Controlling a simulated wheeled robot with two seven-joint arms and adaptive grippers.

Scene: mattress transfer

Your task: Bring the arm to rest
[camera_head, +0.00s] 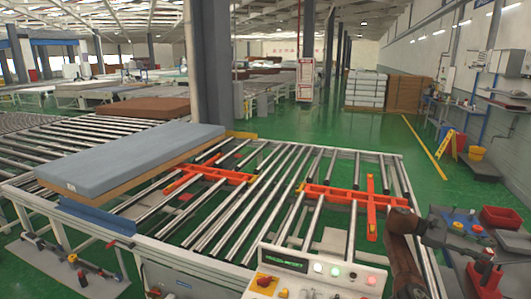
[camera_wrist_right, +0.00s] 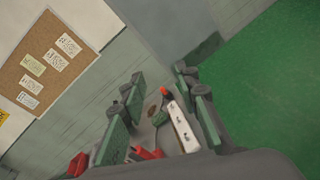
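A white item with a red tip shows beyond the gap. My left gripper is not in view. A blue-grey mattress (camera_head: 130,158) with a brown underside lies flat on the roller conveyor (camera_head: 255,205) at the left, apart from my right gripper.
A control panel (camera_head: 318,272) with lit buttons stands at the bottom centre. Red bins (camera_head: 501,217) sit by the workbench at the right. Orange transfer frames (camera_head: 340,196) lie among the rollers. Green floor is open behind the conveyor. A cork board (camera_wrist_right: 45,62) hangs on the wall.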

